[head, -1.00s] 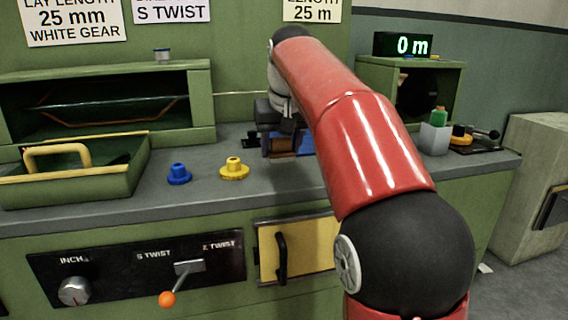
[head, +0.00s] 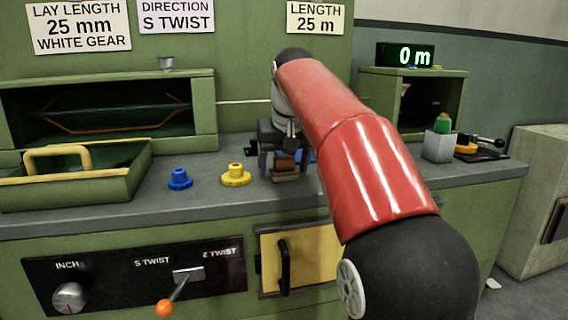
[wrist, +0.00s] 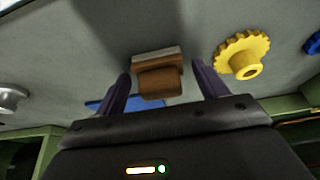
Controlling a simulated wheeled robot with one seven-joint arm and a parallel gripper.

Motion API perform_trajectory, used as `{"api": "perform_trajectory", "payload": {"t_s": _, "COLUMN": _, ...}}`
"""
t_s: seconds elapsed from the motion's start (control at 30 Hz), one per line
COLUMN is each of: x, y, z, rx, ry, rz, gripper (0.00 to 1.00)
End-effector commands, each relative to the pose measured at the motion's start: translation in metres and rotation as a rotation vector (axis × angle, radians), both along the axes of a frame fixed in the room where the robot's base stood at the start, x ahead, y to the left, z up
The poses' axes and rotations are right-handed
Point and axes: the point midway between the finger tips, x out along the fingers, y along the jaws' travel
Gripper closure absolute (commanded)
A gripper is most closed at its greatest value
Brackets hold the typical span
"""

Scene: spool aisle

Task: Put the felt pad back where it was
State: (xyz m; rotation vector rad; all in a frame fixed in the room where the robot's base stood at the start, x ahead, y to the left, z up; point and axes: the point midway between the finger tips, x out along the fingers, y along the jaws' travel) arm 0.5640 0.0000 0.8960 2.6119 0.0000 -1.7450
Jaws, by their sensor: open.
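The felt pad appears to be the small brown block with a pale grey layer (wrist: 158,76), seen in the wrist view on the grey counter. In the head view its brown side (head: 285,167) shows below my wrist. My gripper (wrist: 160,66) is open, with one dark purple finger on each side of the block and a visible gap at both sides. In the head view my gripper (head: 280,160) is low over the counter, and my arm covers part of the area behind it.
A yellow gear (head: 236,175) and a blue gear (head: 180,179) stand left of my gripper. A flat blue thing (wrist: 100,105) lies close by. A green tray (head: 75,180) is at the far left. A grey cup with a green bottle (head: 439,145) stands at the right.

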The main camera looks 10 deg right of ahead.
Motion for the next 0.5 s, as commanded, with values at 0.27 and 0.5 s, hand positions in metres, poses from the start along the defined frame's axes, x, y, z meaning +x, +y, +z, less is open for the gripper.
{"api": "perform_trajectory", "payload": {"t_s": 0.27, "x": -0.008, "y": 0.000, "z": 0.027, "rx": 0.000, "ry": -0.004, "rz": 0.000, "gripper": 0.28}}
{"api": "perform_trajectory", "payload": {"t_s": 0.5, "x": -0.028, "y": 0.000, "z": 0.076, "rx": 0.000, "ry": -0.004, "rz": 0.000, "gripper": 0.28}}
